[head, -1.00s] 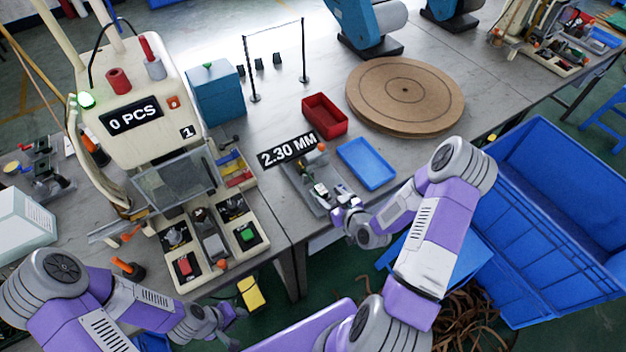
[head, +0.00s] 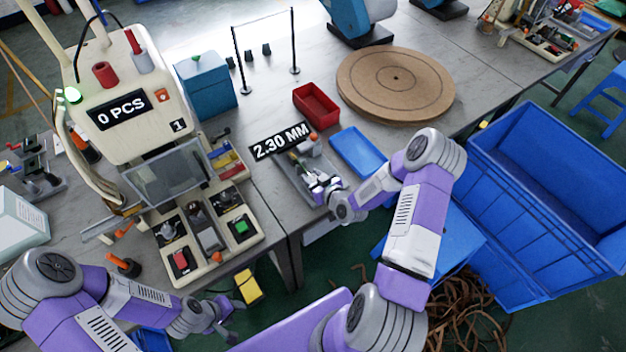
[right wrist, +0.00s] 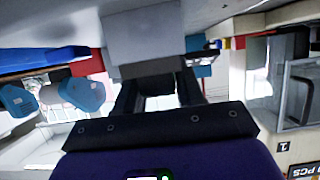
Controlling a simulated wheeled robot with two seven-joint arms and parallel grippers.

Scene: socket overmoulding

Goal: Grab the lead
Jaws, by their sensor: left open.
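Several brown leads (head: 470,318) lie in a loose, tangled heap low at the right in the head view, below the blue bins. My left gripper (head: 232,318) is open and empty, low in the middle, in front of the table edge and close to the yellow block (head: 248,287). My right gripper (head: 322,188) is over the grey gauge fixture (head: 297,180) under the 2.30 MM sign. In the right wrist view its fingers (right wrist: 158,92) stand apart, with a dark piece between them and a grey block (right wrist: 145,35) at their tips. Whether they grip it is unclear.
The press machine (head: 120,110) stands at the left, with a button panel (head: 240,227) in front. A red tray (head: 316,104), a blue tray (head: 358,150) and a round brown board (head: 396,84) lie on the table. A big blue bin (head: 545,200) fills the right.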

